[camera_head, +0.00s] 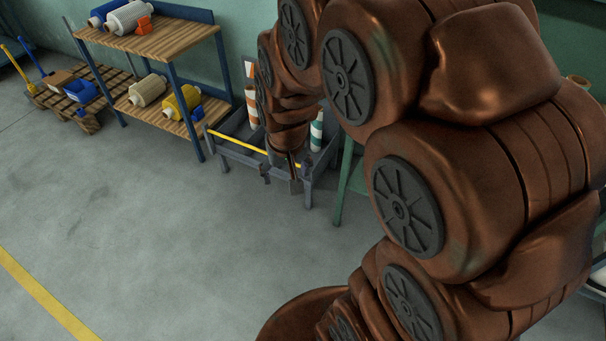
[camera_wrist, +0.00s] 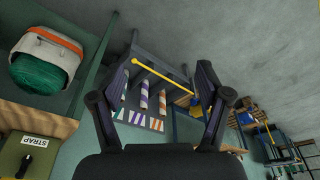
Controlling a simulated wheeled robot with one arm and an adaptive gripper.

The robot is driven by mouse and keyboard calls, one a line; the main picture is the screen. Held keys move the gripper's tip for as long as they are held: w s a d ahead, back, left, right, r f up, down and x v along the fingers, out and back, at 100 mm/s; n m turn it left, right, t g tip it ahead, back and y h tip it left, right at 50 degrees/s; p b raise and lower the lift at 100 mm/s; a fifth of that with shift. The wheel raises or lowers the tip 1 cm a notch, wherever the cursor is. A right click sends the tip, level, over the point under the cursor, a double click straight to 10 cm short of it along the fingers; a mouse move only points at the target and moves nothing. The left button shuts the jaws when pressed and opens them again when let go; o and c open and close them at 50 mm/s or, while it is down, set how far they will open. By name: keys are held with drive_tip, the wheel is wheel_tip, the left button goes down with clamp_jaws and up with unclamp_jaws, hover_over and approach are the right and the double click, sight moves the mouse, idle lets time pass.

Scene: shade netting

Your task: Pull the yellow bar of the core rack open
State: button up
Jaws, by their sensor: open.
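The core rack (camera_head: 238,157) is a low grey-blue frame standing against the wall in the head view. Its yellow bar (camera_head: 240,146) runs along the front, with its right end close to my gripper (camera_head: 293,180). In the wrist view the bar (camera_wrist: 160,76) crosses slantwise between the open fingers of my gripper (camera_wrist: 165,68). The rack frame (camera_wrist: 158,61) shows around it. The bar appears to lie beyond the fingertips; I cannot tell whether anything touches. Striped rolls stand in the rack, such as an orange-and-white one (camera_head: 252,107) and a green-and-white one (camera_head: 316,130). My arm hides the rack's middle.
A wooden-topped shelf unit (camera_head: 165,40) with spools stands left of the rack. A pallet (camera_head: 95,105) with a blue bin (camera_head: 82,91) is farther left. The grey floor (camera_head: 150,220) in front is clear.

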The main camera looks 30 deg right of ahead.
drive_tip(key=w+d+f+m+t+h+b, duration=0.1)
drive_tip(key=w+d+f+m+t+b, duration=0.1)
drive_tip(key=w+d+f+b, duration=0.55)
drive_tip(key=w+d+f+m+t+h+b, duration=0.1)
drive_tip(key=w+d+f+t+b, duration=0.25)
drive_tip(key=w+f, duration=0.75)
drive_tip(key=w+d+f+m+t+h+b, duration=0.2)
drive_tip(key=w+d+f+b, duration=0.35)
drive_tip(key=w+f, duration=0.4)
drive_tip(key=w+d+f+m+t+h+b, duration=0.1)
drive_tip(key=w+d+f+t+b, duration=0.15)
drive_tip(key=f+b, duration=0.45)
drive_tip(key=w+d+f+m+t+h+b, duration=0.15)
drive_tip(key=d+f, duration=0.25)
drive_tip(key=f, duration=0.6)
drive_tip(key=w+d+f+m+t+h+b, duration=0.1)
drive_tip(key=d+f+t+b, duration=0.3)
drive_tip(key=f, duration=0.5)
drive_tip(key=shift+g+y, duration=0.25)
drive_tip(key=shift+g, duration=0.5)
drive_tip(key=shift+w+a+b+x, duration=0.15)
drive_tip(key=shift+b+x, duration=0.45)
drive_tip(key=shift+x, duration=0.55)
drive_tip(key=shift+a+b+x, duration=0.2)
drive_tip(key=shift+b+x, duration=0.4)
drive_tip(key=shift+x, duration=0.55)
drive_tip(key=shift+w+a+b+x, duration=0.15)
drive_tip(key=shift+b+x, duration=0.45)
drive_tip(key=shift+x, duration=0.6)
drive_tip(key=shift+s, duration=0.1)
